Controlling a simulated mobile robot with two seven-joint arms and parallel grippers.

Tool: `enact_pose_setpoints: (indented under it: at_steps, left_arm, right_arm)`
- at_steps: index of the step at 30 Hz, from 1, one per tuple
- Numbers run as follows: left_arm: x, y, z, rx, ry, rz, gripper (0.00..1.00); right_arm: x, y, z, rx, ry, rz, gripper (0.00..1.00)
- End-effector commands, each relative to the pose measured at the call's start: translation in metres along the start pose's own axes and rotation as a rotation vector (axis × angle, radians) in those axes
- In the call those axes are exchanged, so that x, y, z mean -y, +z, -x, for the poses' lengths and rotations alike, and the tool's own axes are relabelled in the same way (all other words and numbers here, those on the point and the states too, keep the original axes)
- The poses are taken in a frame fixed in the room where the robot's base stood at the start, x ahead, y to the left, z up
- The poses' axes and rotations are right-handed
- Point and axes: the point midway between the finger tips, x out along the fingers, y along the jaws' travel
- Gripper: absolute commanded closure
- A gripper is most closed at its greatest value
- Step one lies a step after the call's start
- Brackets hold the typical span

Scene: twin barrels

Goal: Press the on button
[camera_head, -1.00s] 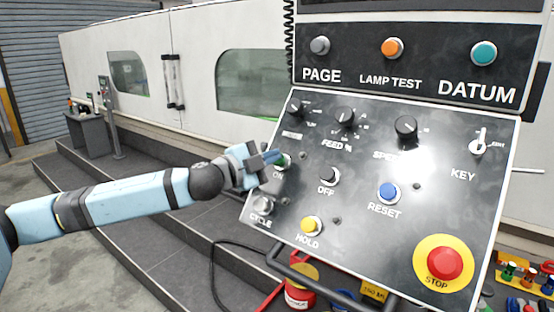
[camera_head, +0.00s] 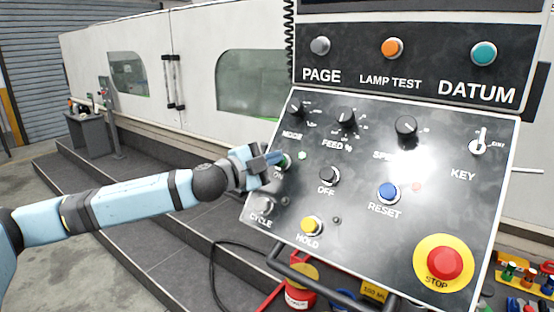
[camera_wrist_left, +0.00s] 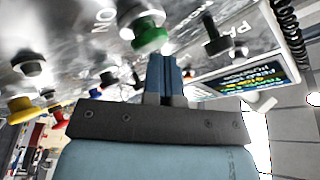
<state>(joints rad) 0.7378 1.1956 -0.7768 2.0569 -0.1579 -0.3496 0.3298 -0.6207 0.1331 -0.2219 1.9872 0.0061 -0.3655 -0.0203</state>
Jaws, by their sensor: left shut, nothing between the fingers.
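The green ON button (camera_head: 286,162) sits on the left side of the sloping black control panel (camera_head: 350,255), partly hidden behind my left gripper. My left gripper (camera_head: 276,157) is shut and empty, with its blue fingertips right at the button. In the left wrist view the shut fingers (camera_wrist_left: 164,62) end close by the green button (camera_wrist_left: 150,38); I cannot tell whether they touch it. A small green lamp (camera_head: 302,155) beside the button is lit. My right gripper is not in view.
The OFF button (camera_head: 329,176), grey CYCLE button (camera_head: 264,206) and yellow HOLD button (camera_head: 312,226) are close by. The MODE knob (camera_head: 296,108) stands above. The blue RESET button (camera_head: 388,193) and red STOP button (camera_head: 444,263) lie to the right.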

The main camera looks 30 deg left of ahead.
Motion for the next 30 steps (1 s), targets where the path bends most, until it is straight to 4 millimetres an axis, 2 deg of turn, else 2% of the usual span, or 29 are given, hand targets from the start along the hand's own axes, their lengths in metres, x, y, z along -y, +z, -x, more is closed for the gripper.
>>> enact_pose_setpoints:
  at_steps: [30]
  left_arm:
    - [0.009,-0.009,0.013,0.0,0.001,0.0,1.0]
  right_arm:
    - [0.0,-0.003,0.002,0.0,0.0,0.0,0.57]
